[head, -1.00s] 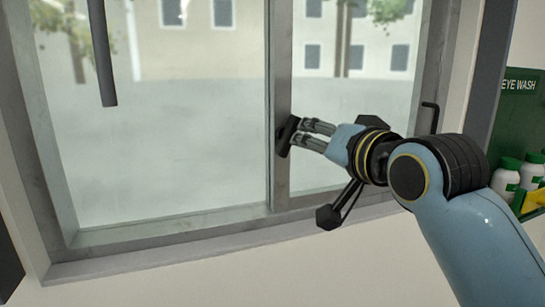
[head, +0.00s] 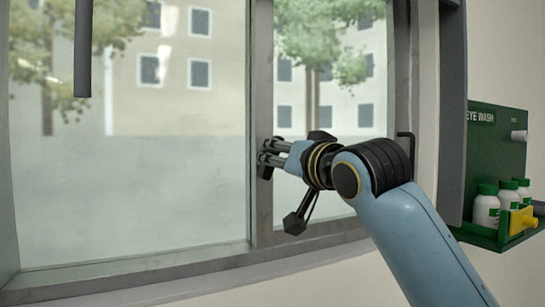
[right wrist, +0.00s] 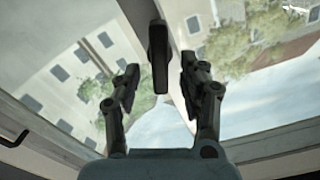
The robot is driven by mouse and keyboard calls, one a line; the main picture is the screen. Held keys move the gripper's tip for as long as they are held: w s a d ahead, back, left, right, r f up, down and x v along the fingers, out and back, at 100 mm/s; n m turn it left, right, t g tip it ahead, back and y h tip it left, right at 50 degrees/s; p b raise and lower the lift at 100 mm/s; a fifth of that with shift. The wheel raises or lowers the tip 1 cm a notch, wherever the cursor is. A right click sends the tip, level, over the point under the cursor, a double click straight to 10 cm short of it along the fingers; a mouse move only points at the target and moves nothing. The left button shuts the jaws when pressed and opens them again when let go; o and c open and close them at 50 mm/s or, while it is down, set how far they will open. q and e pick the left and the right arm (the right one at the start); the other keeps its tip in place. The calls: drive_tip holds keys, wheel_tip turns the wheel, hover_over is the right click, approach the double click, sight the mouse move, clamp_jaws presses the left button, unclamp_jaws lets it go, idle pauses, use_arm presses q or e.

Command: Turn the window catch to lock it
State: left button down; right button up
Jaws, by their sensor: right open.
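The window catch is a small black handle on the upright stile between the two panes. In the right wrist view the catch (right wrist: 158,55) stands between my spread fingers, with a gap visible on both sides. In the head view the catch (head: 264,170) is mostly hidden by my fingertips. My right gripper (head: 268,155) reaches in from the right to the stile. It also shows in the right wrist view (right wrist: 160,74), open around the catch. Whether a finger touches the catch cannot be told. My left gripper is not in view.
The window frame (head: 130,272) surrounds the glass. A thin black L-shaped handle (head: 408,137) is on its right side. A green eye wash shelf (head: 488,128) with white bottles (head: 486,208) hangs right of my arm. A dark bar (head: 83,50) hangs at the upper left.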

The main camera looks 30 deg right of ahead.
sight(273, 170)
drive_tip(key=shift+w+d, duration=0.1)
drive_tip(key=shift+w, duration=1.55)
drive_tip(key=shift+c, duration=0.4)
clamp_jaws()
